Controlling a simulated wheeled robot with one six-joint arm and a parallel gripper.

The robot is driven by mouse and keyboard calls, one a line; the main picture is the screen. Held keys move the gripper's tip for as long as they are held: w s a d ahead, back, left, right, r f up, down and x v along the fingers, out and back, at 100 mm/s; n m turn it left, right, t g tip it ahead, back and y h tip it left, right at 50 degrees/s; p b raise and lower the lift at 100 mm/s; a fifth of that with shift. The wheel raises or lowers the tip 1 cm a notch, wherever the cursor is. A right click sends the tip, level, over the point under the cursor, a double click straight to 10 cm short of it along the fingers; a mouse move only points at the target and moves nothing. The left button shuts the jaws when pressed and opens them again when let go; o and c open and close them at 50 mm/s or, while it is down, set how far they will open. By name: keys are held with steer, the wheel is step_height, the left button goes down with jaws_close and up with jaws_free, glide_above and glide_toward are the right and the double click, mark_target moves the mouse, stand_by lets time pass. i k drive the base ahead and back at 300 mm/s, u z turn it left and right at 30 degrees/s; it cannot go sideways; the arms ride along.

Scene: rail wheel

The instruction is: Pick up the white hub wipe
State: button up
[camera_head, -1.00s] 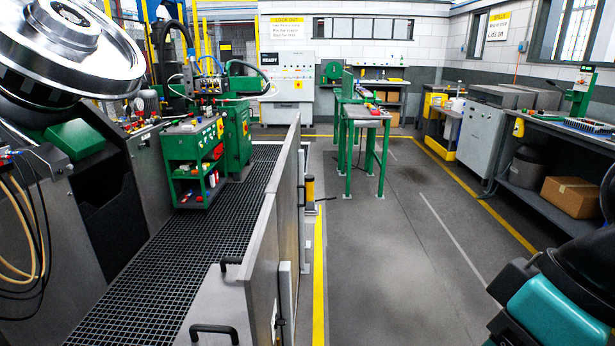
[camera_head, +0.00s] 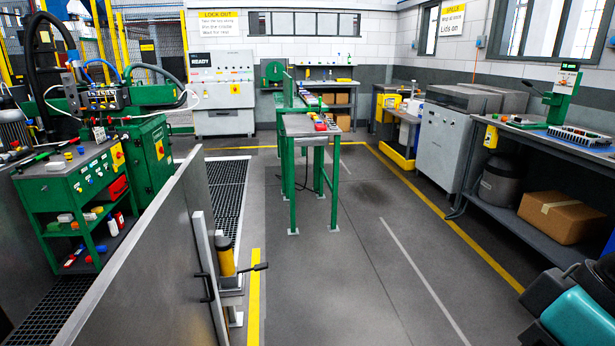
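I cannot make out the white hub wipe for certain. A small white item (camera_head: 66,217) lies on the middle shelf of the green cart (camera_head: 62,186) at the left, but it is too small to name. The small green table (camera_head: 308,124) ahead carries red and other small items, too small to tell apart. A teal and black part of my own arm shows at the lower right. My gripper is not in view.
A grey metal barrier (camera_head: 150,255) with a yellow post (camera_head: 226,257) stands between me and the cart. The floor (camera_head: 365,245) ahead is clear. A workbench (camera_head: 545,135) with a cardboard box (camera_head: 560,216) below it lines the right side.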

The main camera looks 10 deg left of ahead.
mark_target(55, 167)
steer(key=z, duration=0.15)
steer(key=i, duration=3.7)
steer(key=u, duration=1.45)
steer(key=i, duration=1.1)
steer(key=u, duration=1.1)
steer(key=i, duration=2.2)
steer(key=u, duration=0.2)
